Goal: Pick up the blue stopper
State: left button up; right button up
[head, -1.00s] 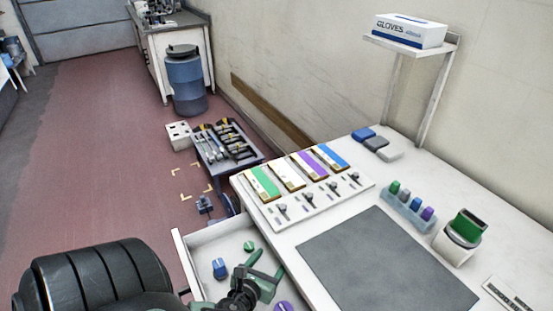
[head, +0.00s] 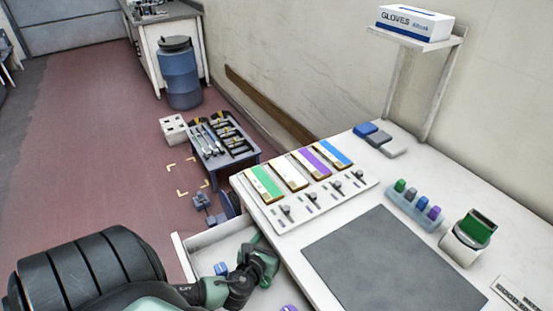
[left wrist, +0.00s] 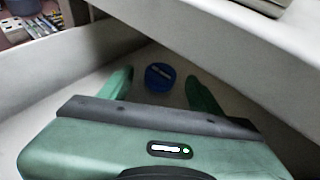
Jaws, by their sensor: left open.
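A blue stopper (head: 221,268) lies in the open white drawer (head: 184,257), to the left of my left gripper (head: 257,243) in the head view. In the left wrist view a round blue stopper (left wrist: 160,76) with a pale bar on top lies on the drawer floor, in the gap between the two green fingertips (left wrist: 157,80). The fingers are apart and nothing is held. My left gripper reaches into the drawer. My right gripper is not in view.
A purple item (head: 289,308) shows at the drawer's front. The drawer walls and the white workbench (head: 395,165) edge are close to my left gripper. The bench bears a grey mat (head: 385,262), a panel with coloured cards (head: 297,170) and a rack of stoppers (head: 407,212).

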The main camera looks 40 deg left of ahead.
pick_arm(q)
jog(key=shift+x, duration=0.9)
jog(key=shift+d, duration=0.1)
grip_shut()
jog(key=shift+s, duration=0.1)
